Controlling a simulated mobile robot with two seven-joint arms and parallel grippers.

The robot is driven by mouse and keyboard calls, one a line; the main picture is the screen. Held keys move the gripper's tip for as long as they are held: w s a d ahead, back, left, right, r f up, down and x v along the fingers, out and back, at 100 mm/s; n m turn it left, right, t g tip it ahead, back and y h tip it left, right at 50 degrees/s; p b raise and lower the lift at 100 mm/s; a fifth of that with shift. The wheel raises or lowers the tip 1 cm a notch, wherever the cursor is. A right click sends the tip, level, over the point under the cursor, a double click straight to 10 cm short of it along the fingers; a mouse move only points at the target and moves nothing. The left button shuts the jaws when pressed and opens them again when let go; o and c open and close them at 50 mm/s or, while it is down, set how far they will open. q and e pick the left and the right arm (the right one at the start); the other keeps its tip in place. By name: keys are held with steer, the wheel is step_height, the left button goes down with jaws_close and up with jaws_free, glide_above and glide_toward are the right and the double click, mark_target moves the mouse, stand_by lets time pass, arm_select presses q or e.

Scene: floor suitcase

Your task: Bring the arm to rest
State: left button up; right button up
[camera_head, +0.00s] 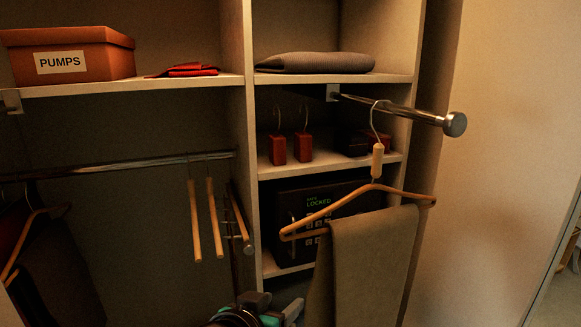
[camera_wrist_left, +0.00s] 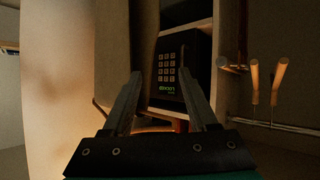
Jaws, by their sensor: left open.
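My left gripper (camera_head: 275,304) is at the bottom edge of the head view, just left of the hanging cloth. In the left wrist view its two fingers (camera_wrist_left: 161,82) stand apart with nothing clearly held between them. A wooden hanger (camera_head: 322,212) hangs by its hook from the short pull-out rod (camera_head: 415,112) on the right. A grey-brown folded cloth (camera_head: 370,265) is draped over its bar. The gripper appears apart from the cloth. My right gripper is in neither view.
A black safe (camera_head: 290,195) marked LOCKED is on a shelf behind the hanger; its keypad shows in the left wrist view (camera_wrist_left: 168,70). Empty wooden hangers (camera_head: 213,220) hang on the left rail (camera_head: 120,164). A PUMPS box (camera_head: 95,52) and folded grey cloth (camera_head: 315,62) are on upper shelves.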

arm_select(q)
steer(key=s+a+f+g+y, duration=0.1)
steer(key=s+a+f+g, duration=0.2)
steer(key=s+a+f, duration=0.4)
steer(key=s+a+f+n+g+y, duration=0.1)
steer(key=s+a+f+g+y, duration=0.15)
steer(key=s+f, duration=0.45)
steer(key=s+a+f+g+y, duration=0.1)
steer(key=s+a+f+g, duration=0.3)
steer(key=s, duration=0.6)
step_height(320, 180, down, 31)
steer(key=s+b, duration=0.1)
steer(key=b, duration=0.7)
steer(key=s+a+f+b, duration=0.1)
steer(key=s+f+b, duration=0.3)
steer(key=s+f, duration=0.3)
steer(key=s+a+f+b, duration=0.2)
steer(key=s+f, duration=0.6)
steer(key=f, duration=0.5)
steer(key=shift+s+a+f+g+b, duration=0.2)
steer(key=shift+f+g+b, duration=0.25)
steer(key=shift+b, duration=0.4)
steer(key=shift+w, duration=0.1)
